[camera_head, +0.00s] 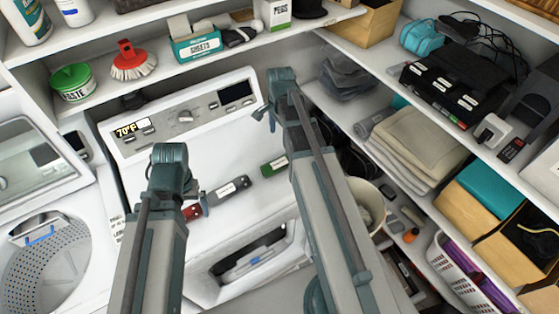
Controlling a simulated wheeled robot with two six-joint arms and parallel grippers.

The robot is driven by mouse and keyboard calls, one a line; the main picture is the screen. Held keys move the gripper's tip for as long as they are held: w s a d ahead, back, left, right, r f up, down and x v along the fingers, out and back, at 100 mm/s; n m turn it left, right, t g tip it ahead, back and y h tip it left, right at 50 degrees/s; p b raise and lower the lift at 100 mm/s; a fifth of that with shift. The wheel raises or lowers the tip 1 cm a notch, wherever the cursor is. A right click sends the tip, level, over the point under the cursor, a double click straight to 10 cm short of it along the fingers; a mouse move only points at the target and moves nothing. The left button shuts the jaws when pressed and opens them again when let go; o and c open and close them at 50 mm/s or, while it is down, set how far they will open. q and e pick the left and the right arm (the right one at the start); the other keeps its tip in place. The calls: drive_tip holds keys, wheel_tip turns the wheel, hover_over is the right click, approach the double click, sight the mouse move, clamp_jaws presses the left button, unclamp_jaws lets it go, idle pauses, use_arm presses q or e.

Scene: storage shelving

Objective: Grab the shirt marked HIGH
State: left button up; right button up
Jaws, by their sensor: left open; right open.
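Three small bundles lie in a row on the white machine: a red one (191,212), a dark grey one (228,190) and a green one (273,166). The grey and green ones carry white labels too small to read, so I cannot tell which, if any, is the shirt marked HIGH. My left gripper (190,188) is open beside the red bundle, partly hidden by its arm. My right gripper (265,113) is open and empty in front of the machine's control panel, above the green bundle in the picture. I see no cloth in either gripper.
The white machine has a panel (180,115) reading 70°F. Another machine (45,220) stands open at left. A shelf above holds a green tub (72,82), a red brush (128,60) and boxes. Right shelves hold dark folded cloth (347,78), beige towels (415,140) and a white basket (455,270).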

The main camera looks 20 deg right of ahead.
use_arm(q)
wheel_tip(320, 180, down, 9)
drive_tip(key=b, duration=0.8)
drive_tip(key=shift+r, duration=0.15)
use_arm(e)
approach(281, 159)
drive_tip(key=f, duration=0.5)
drive_tip(key=shift+a+f, duration=0.1)
drive_tip(key=shift+a, duration=0.1)
use_arm(q)
wheel_tip(281, 159, down, 5)
drive_tip(key=b, duration=0.5)
drive_tip(key=shift+b, duration=0.35)
use_arm(e)
drive_tip(key=f, duration=0.5)
drive_tip(key=shift+d+f, duration=0.1)
drive_tip(key=shift+d, duration=0.1)
drive_tip(key=c, duration=1.5)
